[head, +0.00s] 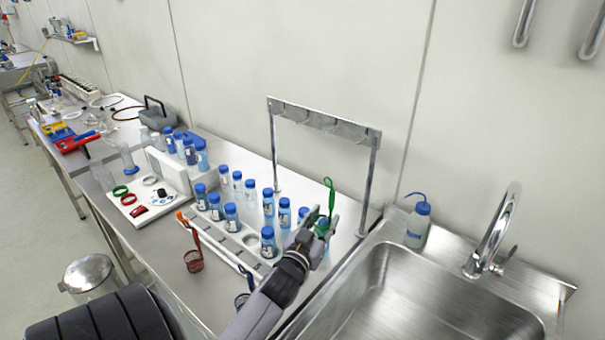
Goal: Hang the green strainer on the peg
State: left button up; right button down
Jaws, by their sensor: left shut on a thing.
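The green strainer (329,190) shows at the centre right of the head view, with its looped handle pointing up. My left gripper (321,226) is shut on it, and the fingers hide part of its lower end. The gripper holds it in front of the right post of a metal rack (375,160). The rack's top bar carries small fittings, but I cannot make out single pegs. The strainer appears apart from the bar, below it in the picture. My right gripper is not in view.
Several blue-capped bottles (232,217) stand left of my gripper. A red strainer (194,258) is at the bench's front edge. A sink (420,300) with a tall tap (490,235) and a wash bottle (418,222) are at right. A bin (90,275) stands on the floor.

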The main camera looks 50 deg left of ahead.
pick_arm(q)
jog(key=w+a+r+n+g+y+p, duration=0.1)
jog(key=w+a+r+n+y, duration=0.15)
jog(key=a+r, duration=0.45)
jog(key=w+a+f+b, duration=0.3)
jog(key=w+a+b, duration=0.1)
jog(key=w, duration=0.6)
jog(key=shift+w+f+m+b, duration=0.2)
jog(key=shift+m+b, duration=0.15)
jog(key=shift+b, duration=0.45)
jog(key=shift+a+y, duration=0.1)
jog(key=shift+y, duration=0.15)
jog(key=shift+s, duration=0.1)
jog(key=o, duration=1.1)
jog(key=shift+o, duration=0.2)
